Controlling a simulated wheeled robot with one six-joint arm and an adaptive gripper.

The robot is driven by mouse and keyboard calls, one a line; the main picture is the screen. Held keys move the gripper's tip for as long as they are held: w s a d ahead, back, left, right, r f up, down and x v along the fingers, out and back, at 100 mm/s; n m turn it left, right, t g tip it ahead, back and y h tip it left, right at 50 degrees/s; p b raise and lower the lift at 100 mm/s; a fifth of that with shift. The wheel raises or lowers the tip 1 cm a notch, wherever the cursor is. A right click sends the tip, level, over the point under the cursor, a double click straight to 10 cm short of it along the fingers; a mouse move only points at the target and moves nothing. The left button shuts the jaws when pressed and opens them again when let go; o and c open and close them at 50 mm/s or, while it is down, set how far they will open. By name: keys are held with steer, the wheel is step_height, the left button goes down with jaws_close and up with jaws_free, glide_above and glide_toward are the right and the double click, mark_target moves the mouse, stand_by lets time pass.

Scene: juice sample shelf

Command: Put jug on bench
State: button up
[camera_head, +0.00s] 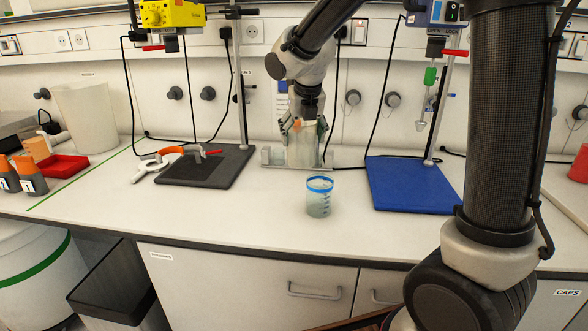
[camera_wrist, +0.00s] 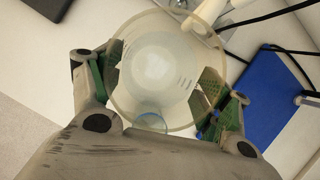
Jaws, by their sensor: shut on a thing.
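My gripper (camera_head: 305,125) is shut on a translucent, whitish jug (camera_head: 303,150) at the back middle of the bench (camera_head: 250,207). In the wrist view, my gripper's green-padded fingers (camera_wrist: 163,88) press on opposite sides of the jug (camera_wrist: 152,60), and I look down into its round mouth. The jug looks upright. I cannot tell whether its base touches the bench. A small clear beaker with a blue rim (camera_head: 319,197) stands on the bench in front of the jug. Its blue rim (camera_wrist: 152,123) shows partly in the wrist view, below the jug.
A stand with a blue base (camera_head: 410,185) is on the right, and one with a dark base (camera_head: 205,167) on the left. A low metal rack (camera_head: 270,157) is by the jug.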

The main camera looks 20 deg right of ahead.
mark_target(302, 163)
step_height(302, 163, down, 9)
steer(key=shift+r, duration=0.1)
stand_by(0.3)
steer(key=o, duration=1.4)
